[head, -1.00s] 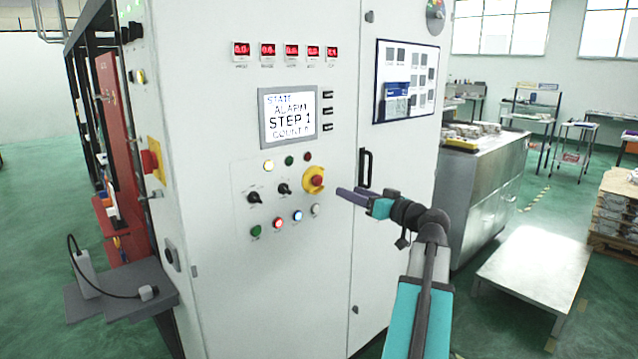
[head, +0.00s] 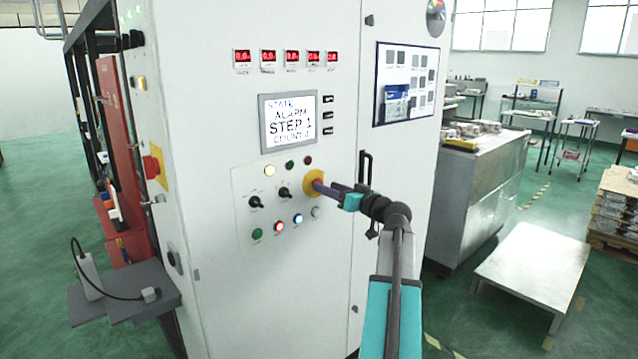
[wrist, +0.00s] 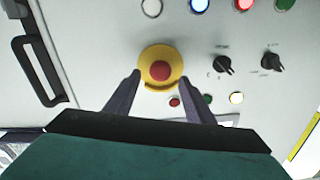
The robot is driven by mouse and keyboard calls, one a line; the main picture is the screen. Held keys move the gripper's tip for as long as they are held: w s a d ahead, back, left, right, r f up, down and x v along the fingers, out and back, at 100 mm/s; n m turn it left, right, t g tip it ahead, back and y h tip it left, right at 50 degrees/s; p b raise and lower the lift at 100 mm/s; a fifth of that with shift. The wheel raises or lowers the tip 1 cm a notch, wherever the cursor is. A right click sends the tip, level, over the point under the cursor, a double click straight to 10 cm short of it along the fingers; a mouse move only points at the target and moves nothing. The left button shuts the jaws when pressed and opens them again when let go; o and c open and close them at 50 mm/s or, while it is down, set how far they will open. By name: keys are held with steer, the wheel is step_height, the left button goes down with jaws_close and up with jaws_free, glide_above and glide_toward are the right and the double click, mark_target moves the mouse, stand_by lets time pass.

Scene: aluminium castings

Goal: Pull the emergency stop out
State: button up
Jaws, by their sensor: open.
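The emergency stop is a red button on a round yellow base (head: 312,182) on the front of the white cabinet. In the wrist view the red button (wrist: 160,71) shows whole in the middle of its yellow base. My gripper (head: 320,186) is open, with its fingertips at the button in the head view and hiding part of it. In the wrist view my gripper (wrist: 160,78) has one finger on each side of the yellow base's lower part. Whether the fingers touch the button I cannot tell.
Black rotary knobs (head: 284,193) and several lit buttons surround the stop on the panel. A screen (head: 289,121) above reads STATE ALARM STEP 1. A black door handle (head: 366,168) is just right of the stop. Another red stop on yellow (head: 152,167) is on the cabinet's left side.

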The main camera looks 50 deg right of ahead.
steer(key=w+p, duration=0.1)
steer(key=w, duration=0.3)
steer(key=shift+d, duration=0.15)
steer(key=shift+c, duration=0.4)
jaws_close()
